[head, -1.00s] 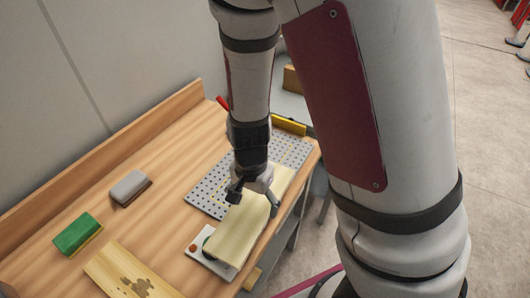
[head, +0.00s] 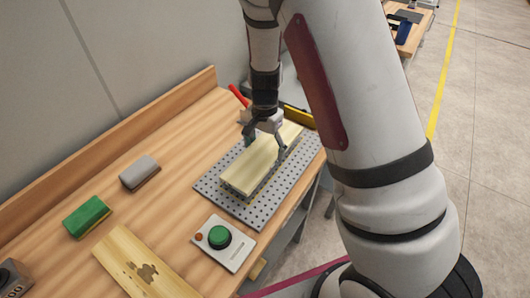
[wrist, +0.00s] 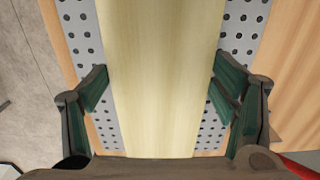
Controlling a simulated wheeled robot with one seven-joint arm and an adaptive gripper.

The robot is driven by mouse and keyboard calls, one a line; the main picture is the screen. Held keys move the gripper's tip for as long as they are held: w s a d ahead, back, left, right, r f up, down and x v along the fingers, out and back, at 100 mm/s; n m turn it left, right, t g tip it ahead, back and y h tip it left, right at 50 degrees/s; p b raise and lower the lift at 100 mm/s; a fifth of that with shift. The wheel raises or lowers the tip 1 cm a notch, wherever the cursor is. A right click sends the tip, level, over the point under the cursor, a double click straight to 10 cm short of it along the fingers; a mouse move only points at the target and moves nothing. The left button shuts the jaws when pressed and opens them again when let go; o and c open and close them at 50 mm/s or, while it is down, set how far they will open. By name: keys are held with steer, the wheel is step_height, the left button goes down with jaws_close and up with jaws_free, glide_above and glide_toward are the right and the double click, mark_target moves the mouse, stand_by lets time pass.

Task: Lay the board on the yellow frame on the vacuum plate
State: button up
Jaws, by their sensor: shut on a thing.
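The pale board (head: 248,172) is over the grey perforated vacuum plate (head: 258,212), lengthwise along it. My gripper (head: 264,149) straddles the board with a finger on each long side and is shut on it. In the wrist view the board (wrist: 165,80) runs between the green-padded fingers, with the plate (wrist: 240,35) showing on both sides. A darker edge shows beneath the board's near end; I cannot tell whether the board touches what is below. I cannot make out a yellow frame under the board.
A box with a green button (head: 220,237) stands just in front of the plate. A stained board (head: 140,265), a green block (head: 87,217) and a grey block (head: 139,172) lie left on the wooden bench. A red handle (head: 238,95) is behind.

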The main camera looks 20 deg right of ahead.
mark_target(265, 148)
steer(key=shift+w+d+f, duration=0.15)
steer(key=shift+w+f, duration=0.05)
steer(key=shift+w, duration=0.15)
steer(key=shift+f+p, duration=0.35)
steer(key=shift+f, duration=1.2)
steer(key=shift+f, duration=0.2)
steer(key=o, duration=1.3)
steer(key=shift+r, duration=0.15)
